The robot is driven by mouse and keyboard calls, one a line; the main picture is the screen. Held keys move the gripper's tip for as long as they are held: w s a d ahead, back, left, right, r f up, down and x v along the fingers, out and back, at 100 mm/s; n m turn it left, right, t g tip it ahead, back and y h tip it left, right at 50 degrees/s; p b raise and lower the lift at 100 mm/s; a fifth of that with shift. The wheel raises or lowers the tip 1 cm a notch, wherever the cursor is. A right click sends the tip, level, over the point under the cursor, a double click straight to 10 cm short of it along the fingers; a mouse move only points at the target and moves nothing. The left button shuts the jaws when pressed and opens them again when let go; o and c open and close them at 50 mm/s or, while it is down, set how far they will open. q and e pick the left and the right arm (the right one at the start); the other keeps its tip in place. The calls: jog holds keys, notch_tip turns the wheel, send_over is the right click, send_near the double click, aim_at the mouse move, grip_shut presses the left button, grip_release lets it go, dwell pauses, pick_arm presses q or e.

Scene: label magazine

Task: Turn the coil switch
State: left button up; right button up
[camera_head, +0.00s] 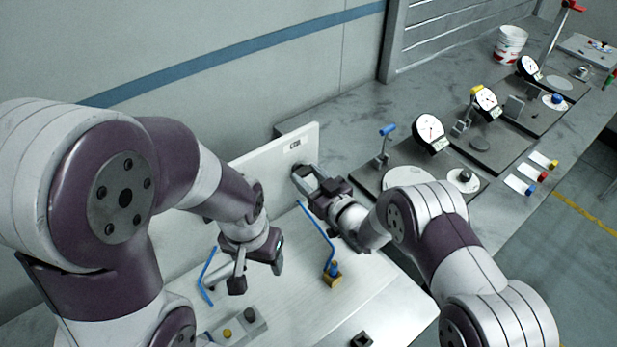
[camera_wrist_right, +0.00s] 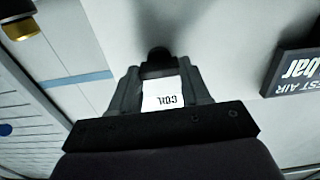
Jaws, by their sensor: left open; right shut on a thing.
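The coil switch is a dark knob (camera_wrist_right: 158,55) on the white upright panel (camera_head: 262,152). In the wrist view a white label (camera_wrist_right: 162,95) reading COIL, upside down, shows between my right fingers. My right gripper (camera_head: 303,174) reaches the panel's right part, and its fingers (camera_wrist_right: 158,78) are shut on the knob. The head view mostly hides the knob behind the gripper. The switch's turned position cannot be told. My left gripper (camera_head: 256,278) is open and empty, hanging above the white bench in front of the panel.
A grey block with a yellow button (camera_head: 227,333) sits on the bench at the front. Dial gauges (camera_head: 429,133) stand on the grey bench at right.

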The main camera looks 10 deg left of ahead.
pick_arm(q)
jog(key=shift+f+b, duration=5)
jog(key=shift+f, duration=0.15)
pick_arm(e)
jog(key=shift+s+f+n, duration=0.1)
jog(key=shift+f+n, duration=0.05)
jog(key=shift+n, duration=4.15)
pick_arm(q)
jog(key=shift+s, duration=0.1)
pick_arm(e)
jog(key=o, duration=1.1)
jog(key=shift+s, duration=0.1)
jog(key=shift+c, duration=0.2)
pick_arm(q)
jog(key=shift+d, duration=0.1)
